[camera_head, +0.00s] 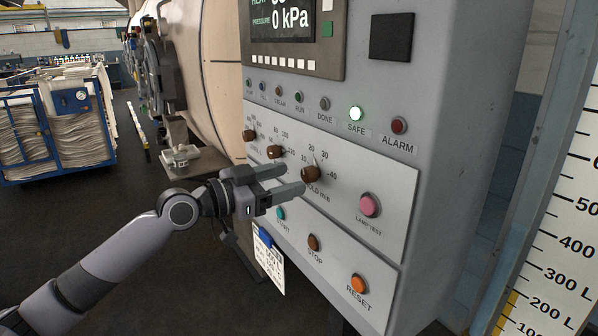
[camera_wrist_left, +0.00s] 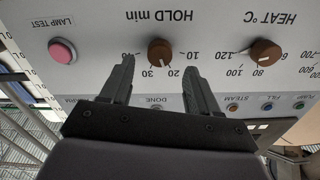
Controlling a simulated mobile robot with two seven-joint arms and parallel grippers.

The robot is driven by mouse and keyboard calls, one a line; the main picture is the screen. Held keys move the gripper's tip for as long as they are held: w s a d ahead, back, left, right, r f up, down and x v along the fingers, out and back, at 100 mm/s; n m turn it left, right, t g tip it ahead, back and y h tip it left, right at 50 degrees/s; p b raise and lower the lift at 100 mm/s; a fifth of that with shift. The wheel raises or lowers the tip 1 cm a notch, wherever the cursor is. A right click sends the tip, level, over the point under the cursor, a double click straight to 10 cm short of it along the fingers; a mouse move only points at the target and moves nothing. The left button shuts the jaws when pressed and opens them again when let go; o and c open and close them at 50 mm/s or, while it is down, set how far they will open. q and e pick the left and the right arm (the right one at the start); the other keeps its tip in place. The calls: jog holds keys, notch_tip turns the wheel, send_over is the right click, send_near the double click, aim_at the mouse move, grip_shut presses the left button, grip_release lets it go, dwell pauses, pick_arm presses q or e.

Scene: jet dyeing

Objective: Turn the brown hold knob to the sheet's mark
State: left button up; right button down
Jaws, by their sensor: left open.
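The brown hold knob (camera_head: 311,173) sits on the grey control panel, with a scale from 10 to 40 around it. In the left wrist view, which is upside down, the knob (camera_wrist_left: 160,52) lies just beyond and between my fingertips. My left gripper (camera_head: 292,178) is open and empty, its fingers pointing at the knob; I cannot tell whether they touch it. A white sheet (camera_head: 268,268) with a blue clip hangs at the panel's lower left; its writing is too small to read. My right gripper is out of view.
The brown heat knob (camera_head: 274,152) is left of the hold knob. The pink lamp test button (camera_head: 370,205) is to its right, with the stop (camera_head: 314,242) and orange reset (camera_head: 358,284) buttons below. The display reads 0 kPa.

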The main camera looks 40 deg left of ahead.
aim_at(305, 174)
pick_arm(q)
jog(key=shift+p+x, duration=0.55)
jog(key=shift+x, duration=1.35)
